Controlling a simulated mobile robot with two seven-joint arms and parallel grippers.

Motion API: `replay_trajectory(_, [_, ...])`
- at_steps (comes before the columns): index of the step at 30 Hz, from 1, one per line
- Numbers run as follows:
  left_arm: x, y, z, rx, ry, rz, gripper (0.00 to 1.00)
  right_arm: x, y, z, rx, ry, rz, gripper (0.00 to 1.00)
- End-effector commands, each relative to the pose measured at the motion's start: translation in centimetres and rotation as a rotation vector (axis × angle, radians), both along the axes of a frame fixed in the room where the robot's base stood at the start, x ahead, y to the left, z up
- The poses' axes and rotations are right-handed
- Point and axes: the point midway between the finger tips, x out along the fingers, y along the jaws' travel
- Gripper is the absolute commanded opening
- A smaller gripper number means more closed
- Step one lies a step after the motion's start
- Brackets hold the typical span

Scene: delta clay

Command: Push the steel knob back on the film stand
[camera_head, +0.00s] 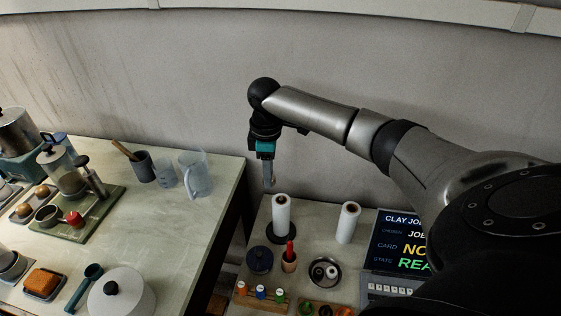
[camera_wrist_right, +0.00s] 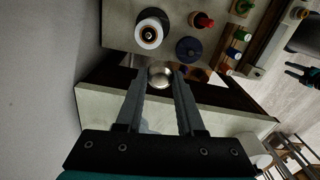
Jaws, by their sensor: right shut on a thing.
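In the right wrist view my right gripper (camera_wrist_right: 160,84) is shut on the round steel knob (camera_wrist_right: 160,76), which shows between the fingertips. The film stand (camera_head: 281,233) has a dark round base and carries an upright white film roll (camera_head: 282,213). In the right wrist view the roll (camera_wrist_right: 149,34) is seen from above, apart from the knob; the top of its post shows no knob. My left gripper (camera_wrist_right: 295,70) seems to show small at that view's right edge, fingers apart.
A second white roll (camera_head: 348,222) stands to the right. A blue lidded pot (camera_head: 259,260), a red-handled tool in a cup (camera_head: 289,258) and a dark round dish (camera_head: 323,272) stand in front. A screen (camera_head: 397,240) is at right. A gap separates the left counter (camera_head: 200,232).

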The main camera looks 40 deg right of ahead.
Motion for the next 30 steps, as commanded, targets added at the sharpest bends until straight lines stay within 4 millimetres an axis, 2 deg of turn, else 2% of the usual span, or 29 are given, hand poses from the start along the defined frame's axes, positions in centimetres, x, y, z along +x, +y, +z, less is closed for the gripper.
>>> replay_trajectory(3, [0.1, 0.0, 0.9, -0.001, -0.003, 0.0, 0.5, -0.1, -2.0, -0.2, 0.0, 0.001, 0.058, 0.0])
replay_trajectory(6, [0.1, 0.0, 1.1, 0.0, -0.002, 0.0, 0.5, -0.2, -3.1, -0.5, 0.001, 0.001, 0.095, 0.0])
replay_trajectory(14, [0.0, 0.0, 0.8, 0.0, 0.0, 0.0, 0.5, -0.3, -3.8, -1.1, 0.001, -0.001, 0.124, 0.0])
replay_trajectory(20, [-0.3, 0.0, -0.6, 0.001, 0.005, 0.0, 0.5, -0.3, -3.7, -2.1, 0.001, -0.001, 0.124, 0.0])
replay_trajectory(30, [-0.5, 0.1, -4.0, 0.001, 0.008, 0.0, 0.5, -0.3, -3.7, -4.7, 0.001, -0.002, 0.124, 0.0])
